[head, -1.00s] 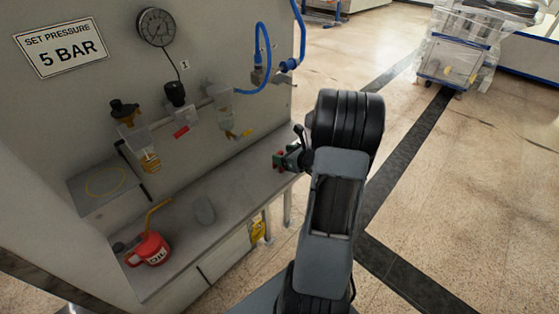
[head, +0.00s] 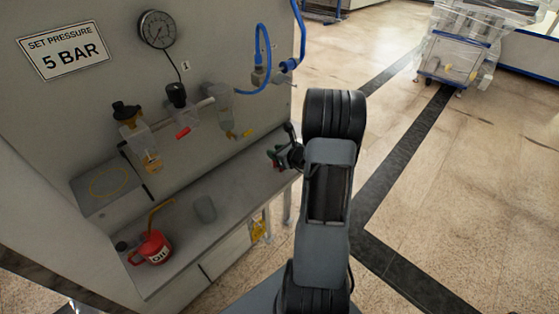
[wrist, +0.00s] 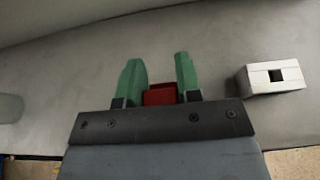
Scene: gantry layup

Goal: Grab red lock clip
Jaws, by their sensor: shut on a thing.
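The red lock clip (wrist: 160,94) is a small red block between the two green fingers of my gripper (wrist: 157,62) in the wrist view. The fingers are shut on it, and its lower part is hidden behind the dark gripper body. In the head view my gripper (head: 276,157) is over the right end of the grey shelf, with a little red showing at its fingers. I cannot tell whether the clip touches the shelf.
A pale block with a square hole (wrist: 272,77) lies right of my gripper. The grey shelf (head: 240,175) carries a red oil can (head: 150,248) and a grey cylinder (head: 205,209). Valves and a gauge (head: 158,29) are on the panel above. Open floor lies right.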

